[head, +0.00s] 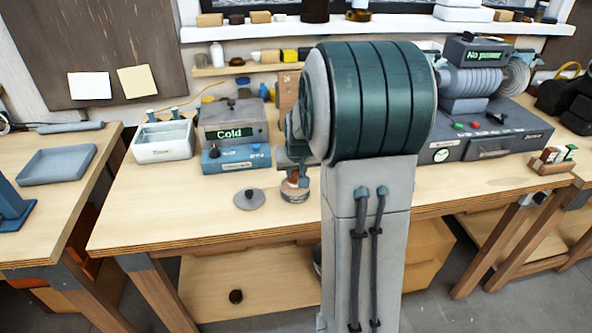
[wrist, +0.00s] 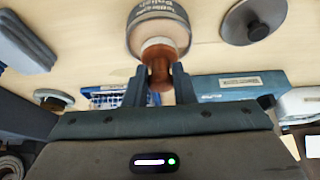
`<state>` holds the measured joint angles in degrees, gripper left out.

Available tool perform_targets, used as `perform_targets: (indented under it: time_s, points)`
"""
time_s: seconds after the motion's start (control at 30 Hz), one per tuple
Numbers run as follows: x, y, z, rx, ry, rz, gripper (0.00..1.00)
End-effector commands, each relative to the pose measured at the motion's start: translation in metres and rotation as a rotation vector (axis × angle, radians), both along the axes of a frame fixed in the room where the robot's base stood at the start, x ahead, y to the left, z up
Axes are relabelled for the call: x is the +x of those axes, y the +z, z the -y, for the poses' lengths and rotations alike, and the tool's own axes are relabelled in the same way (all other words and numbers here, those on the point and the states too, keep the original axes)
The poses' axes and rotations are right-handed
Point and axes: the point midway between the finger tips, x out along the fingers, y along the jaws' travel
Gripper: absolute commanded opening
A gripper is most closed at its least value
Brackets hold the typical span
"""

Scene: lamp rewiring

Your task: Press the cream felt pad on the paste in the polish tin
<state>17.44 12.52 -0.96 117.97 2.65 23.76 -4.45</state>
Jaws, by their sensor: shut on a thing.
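The polish tin (head: 294,194) stands on the bench, a low round grey tin with a printed label. It also shows at the top of the wrist view (wrist: 165,13). My gripper (wrist: 160,84) is shut on the brown wooden handle (wrist: 159,73) of the felt pad. The cream pad (wrist: 158,43) is at the handle's far end, over the tin's mouth. In the head view my gripper (head: 298,168) is directly above the tin.
A blue station reading "Cold" (head: 234,135) and a white bin (head: 164,141) stand behind to the left. A grey unit reading "No power" (head: 480,50) stands on a larger console (head: 490,140) at right. The front left of the bench (head: 160,210) is clear.

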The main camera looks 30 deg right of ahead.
Motion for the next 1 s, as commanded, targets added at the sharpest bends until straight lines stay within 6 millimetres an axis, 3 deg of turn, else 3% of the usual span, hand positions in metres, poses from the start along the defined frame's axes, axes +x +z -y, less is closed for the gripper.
perform_targets:
  time_s: [1.0]
  points:
    - [0.0,-0.012,0.0,0.0,0.0,0.0,0.04]
